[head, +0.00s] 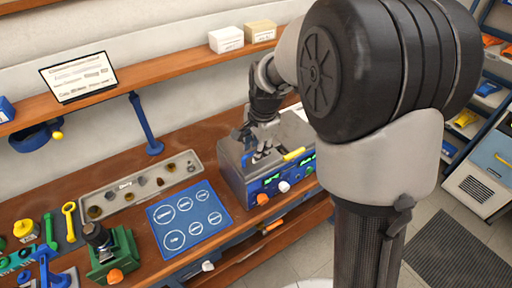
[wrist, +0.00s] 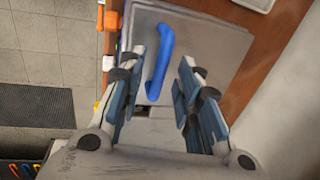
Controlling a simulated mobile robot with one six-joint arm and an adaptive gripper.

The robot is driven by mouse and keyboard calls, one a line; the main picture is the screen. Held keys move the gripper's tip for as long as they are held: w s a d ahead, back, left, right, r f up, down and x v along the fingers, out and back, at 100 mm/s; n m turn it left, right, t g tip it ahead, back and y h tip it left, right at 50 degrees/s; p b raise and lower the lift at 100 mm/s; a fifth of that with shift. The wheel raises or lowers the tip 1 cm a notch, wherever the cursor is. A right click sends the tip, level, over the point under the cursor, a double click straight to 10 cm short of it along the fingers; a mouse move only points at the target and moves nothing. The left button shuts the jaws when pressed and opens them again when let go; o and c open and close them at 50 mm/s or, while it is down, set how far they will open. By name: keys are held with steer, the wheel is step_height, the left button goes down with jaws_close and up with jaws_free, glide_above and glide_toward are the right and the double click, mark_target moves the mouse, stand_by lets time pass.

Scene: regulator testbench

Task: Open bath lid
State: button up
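The bath (head: 241,186) is a grey and blue box on the bench, with knobs and green displays on its front. Its grey lid (wrist: 205,45) fills the upper middle of the wrist view and looks closed. A blue curved handle (wrist: 160,62) stands on the lid. My gripper (head: 258,148) is above the bath, pointing down. In the wrist view my gripper (wrist: 162,75) is open, with a finger on each side of the handle and gaps between. The near part of the lid is hidden by my gripper. Whether the fingertips are at handle height is unclear.
A blue mat with circles (head: 188,222) and a grey tray of small parts (head: 139,186) lie left of the bath. A green device (head: 114,256) stands further left. A shelf (head: 151,74) with a screen and boxes (head: 226,39) runs behind. A yellow bar (head: 294,154) shows beside the bath top.

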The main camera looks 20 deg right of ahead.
steer(key=shift+c, duration=0.3)
jaws_close()
stand_by(0.3)
